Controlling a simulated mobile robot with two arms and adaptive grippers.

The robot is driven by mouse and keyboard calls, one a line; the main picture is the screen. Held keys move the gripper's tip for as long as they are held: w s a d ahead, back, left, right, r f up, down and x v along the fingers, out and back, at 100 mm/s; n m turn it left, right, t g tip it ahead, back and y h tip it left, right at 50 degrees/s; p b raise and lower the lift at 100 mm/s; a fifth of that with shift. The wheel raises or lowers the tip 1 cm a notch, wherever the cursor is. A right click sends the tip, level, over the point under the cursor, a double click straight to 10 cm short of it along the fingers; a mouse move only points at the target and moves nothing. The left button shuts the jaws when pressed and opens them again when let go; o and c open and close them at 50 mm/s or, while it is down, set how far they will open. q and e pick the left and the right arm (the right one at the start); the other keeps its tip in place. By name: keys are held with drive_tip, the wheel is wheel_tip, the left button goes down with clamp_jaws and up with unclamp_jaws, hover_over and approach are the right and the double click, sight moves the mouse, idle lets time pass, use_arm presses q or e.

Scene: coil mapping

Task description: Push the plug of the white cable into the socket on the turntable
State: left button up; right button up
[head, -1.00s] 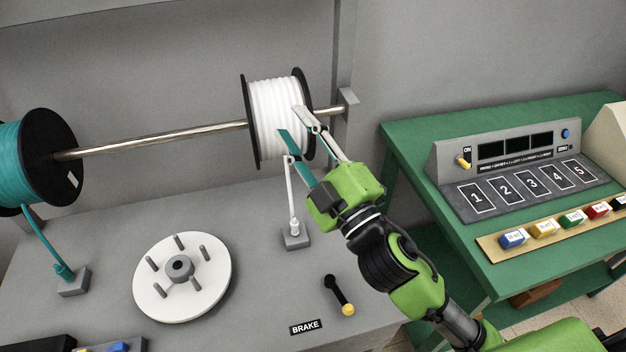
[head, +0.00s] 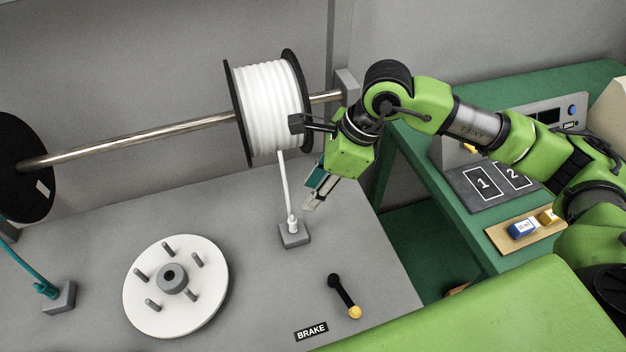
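The white cable (head: 285,190) runs down from the white spool (head: 270,105) to its plug (head: 292,222), which stands upright in a small grey holder block (head: 294,237). The turntable (head: 205,300) is a white disc with several grey pegs around a central hub. The dark opening in the hub (head: 170,276) looks like the socket; nothing is in it. My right gripper (head: 313,192) points downward, right of the cable and above the holder, apparently clear of the plug. My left gripper is out of view.
A metal bar (head: 135,136) carries the spools above the grey bench. A black brake lever (head: 342,290) with a yellow knob stands right of the turntable. A teal cable (head: 22,265) ends in another holder (head: 60,297) at left. A green table (head: 450,215) stands right.

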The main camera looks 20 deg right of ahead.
sight(293, 220)
drive_tip(key=p+x, duration=0.3)
drive_tip(key=x, duration=1)
drive_tip(key=shift+f, duration=0.35)
clamp_jaws()
drive_tip(key=c, duration=0.8)
unclamp_jaws()
drive_tip(key=shift+r+p, duration=0.85)
drive_tip(key=shift+r, duration=0.55)
clamp_jaws()
drive_tip(key=shift+r+p, duration=0.4)
drive_tip(key=shift+r, duration=0.4)
drive_tip(key=shift+d+r+p, duration=0.1)
drive_tip(key=shift+r+p, duration=0.25)
drive_tip(key=shift+r, duration=0.5)
